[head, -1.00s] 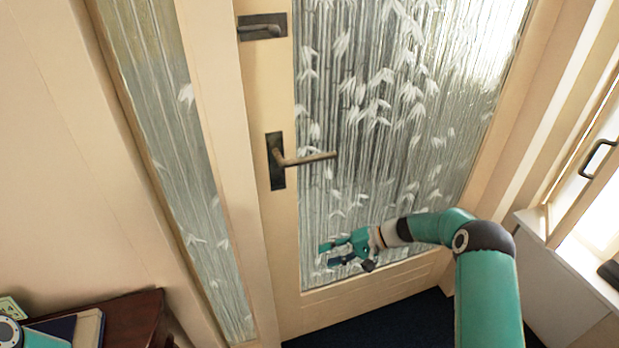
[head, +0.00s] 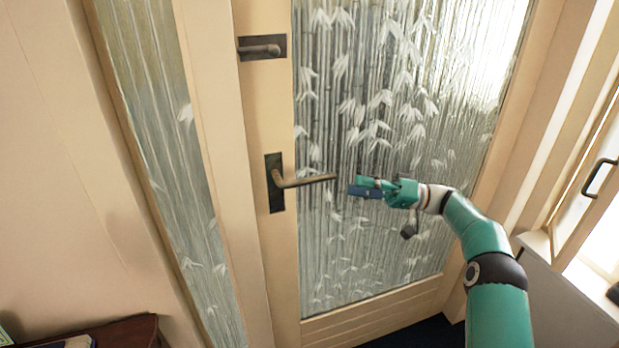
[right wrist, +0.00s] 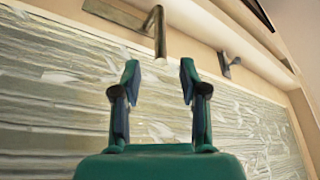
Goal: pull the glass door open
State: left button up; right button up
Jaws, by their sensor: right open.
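The glass door (head: 390,130) has a cream frame and bamboo-patterned glass, and it looks closed. Its lower lever handle (head: 305,181) is dark bronze on a dark plate and points right. My right gripper (head: 352,188) is just right of the lever's free end, apart from it, in front of the glass. In the right wrist view its two fingers (right wrist: 157,82) are spread with nothing between them, and the lever (right wrist: 160,35) shows beyond the fingertips, near the middle of the gap. My left gripper is not in view.
A second, upper handle (head: 262,47) sits on the same door stile. A narrow patterned glass side panel (head: 170,130) is left of the door. A dark wooden table (head: 125,333) stands at the bottom left. A window with a dark latch (head: 600,176) is at the right.

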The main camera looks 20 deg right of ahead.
aim_at(316, 182)
jog(key=p+x, duration=0.2)
jog(key=x, duration=0.8)
jog(key=shift+a, duration=0.3)
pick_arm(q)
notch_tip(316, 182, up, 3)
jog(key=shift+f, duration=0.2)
